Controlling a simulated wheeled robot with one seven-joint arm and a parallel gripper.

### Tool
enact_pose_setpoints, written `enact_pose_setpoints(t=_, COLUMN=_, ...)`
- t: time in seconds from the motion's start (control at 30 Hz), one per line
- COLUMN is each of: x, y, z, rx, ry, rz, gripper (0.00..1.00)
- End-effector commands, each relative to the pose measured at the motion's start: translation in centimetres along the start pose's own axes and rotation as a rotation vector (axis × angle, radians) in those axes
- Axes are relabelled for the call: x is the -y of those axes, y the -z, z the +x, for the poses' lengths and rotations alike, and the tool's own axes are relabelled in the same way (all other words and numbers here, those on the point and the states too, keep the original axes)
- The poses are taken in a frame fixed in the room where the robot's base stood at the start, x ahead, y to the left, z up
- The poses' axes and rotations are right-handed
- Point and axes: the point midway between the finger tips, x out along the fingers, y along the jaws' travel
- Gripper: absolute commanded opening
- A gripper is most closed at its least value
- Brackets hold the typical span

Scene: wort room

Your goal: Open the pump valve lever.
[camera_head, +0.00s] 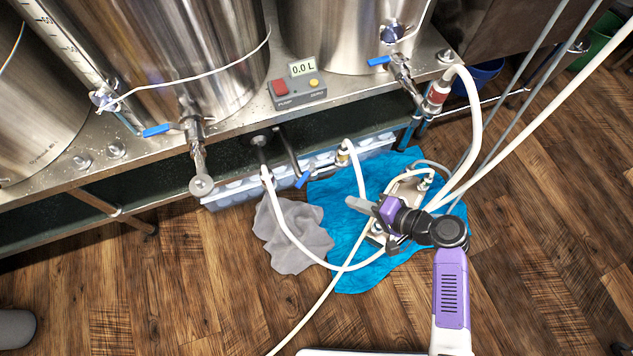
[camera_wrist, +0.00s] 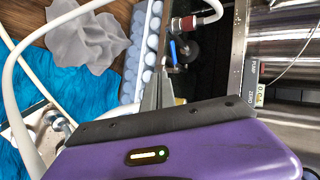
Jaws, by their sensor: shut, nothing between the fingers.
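In the wrist view my gripper's fingertips (camera_wrist: 157,75) lie just below the lever. The pump (camera_head: 402,196) rests on a blue cloth (camera_head: 345,225), partly hidden by my arm.
White hoses (camera_head: 290,232) loop around the pump and my arm. A grey cloth (camera_head: 292,235) lies at left. Steel kettles (camera_head: 190,60) with blue-handled valves (camera_head: 157,130) stand above, beside a control box (camera_head: 297,92) reading 0.0 L. Wooden floor is clear in front.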

Motion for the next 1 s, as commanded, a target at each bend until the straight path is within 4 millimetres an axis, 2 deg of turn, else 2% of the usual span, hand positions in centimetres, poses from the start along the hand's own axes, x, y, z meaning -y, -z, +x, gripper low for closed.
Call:
enact_pose_setpoints(t=0.23, x=0.5, y=-0.5, z=1.8, rx=0.04, ry=0.022, rz=0.015, gripper=0.0)
enact_pose_setpoints(t=0.7, x=0.5, y=-0.9, z=10.7, rx=0.037, ry=0.02, rz=0.013, gripper=0.0)
enact_pose_setpoints(t=1.0, x=2.5, y=-0.8, z=13.3, rx=0.034, ry=0.02, rz=0.014, gripper=0.0)
